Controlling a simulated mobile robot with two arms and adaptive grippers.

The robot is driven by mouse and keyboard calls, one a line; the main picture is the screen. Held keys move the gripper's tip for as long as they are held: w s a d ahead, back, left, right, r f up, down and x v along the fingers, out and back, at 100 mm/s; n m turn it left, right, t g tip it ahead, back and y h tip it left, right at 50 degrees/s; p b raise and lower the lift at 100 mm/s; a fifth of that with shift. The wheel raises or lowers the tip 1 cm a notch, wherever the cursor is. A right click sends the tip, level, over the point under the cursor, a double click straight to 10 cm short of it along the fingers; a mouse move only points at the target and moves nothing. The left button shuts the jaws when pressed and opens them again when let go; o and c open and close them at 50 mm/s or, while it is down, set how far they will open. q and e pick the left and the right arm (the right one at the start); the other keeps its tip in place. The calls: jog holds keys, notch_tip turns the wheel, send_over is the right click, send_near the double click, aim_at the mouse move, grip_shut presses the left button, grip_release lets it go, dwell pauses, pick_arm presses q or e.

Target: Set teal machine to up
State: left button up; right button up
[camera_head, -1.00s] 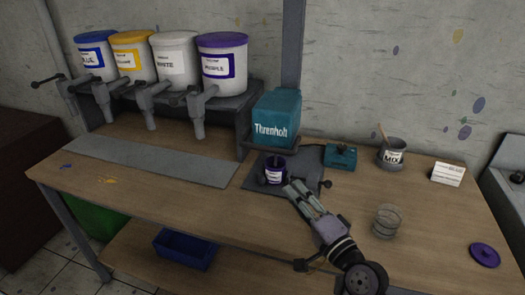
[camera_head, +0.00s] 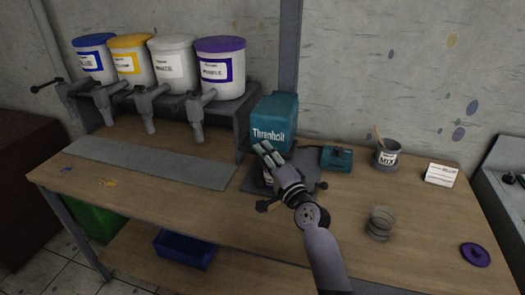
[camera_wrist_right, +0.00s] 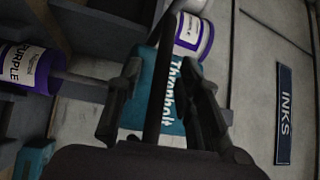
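The teal machine (camera_head: 275,115), marked "Threnholt", stands at the back of the table against a grey post. Its dark base plate (camera_head: 308,172) lies in front, with a small knob (camera_head: 322,185) at the right. My right gripper (camera_head: 266,152) is in front of the machine's lower front, over the plate, and hides most of the purple cup there. In the right wrist view the gripper (camera_wrist_right: 160,105) has its fingers apart, with the teal machine (camera_wrist_right: 150,100) behind them. A dark bar (camera_wrist_right: 156,85) shows between the fingers; I cannot tell whether they touch it. My left gripper is not in view.
Paint buckets, the purple one (camera_head: 221,70) nearest the machine, stand on a rack at left. A small teal box (camera_head: 336,158), a MIX pot (camera_head: 386,155), a white card (camera_head: 441,174), a clear cup (camera_head: 380,222) and a purple lid (camera_head: 475,254) lie to the right.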

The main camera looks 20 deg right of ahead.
jog(key=shift+x, duration=0.8)
jog(key=shift+c, duration=0.2)
jog(key=shift+s, duration=0.1)
grip_shut()
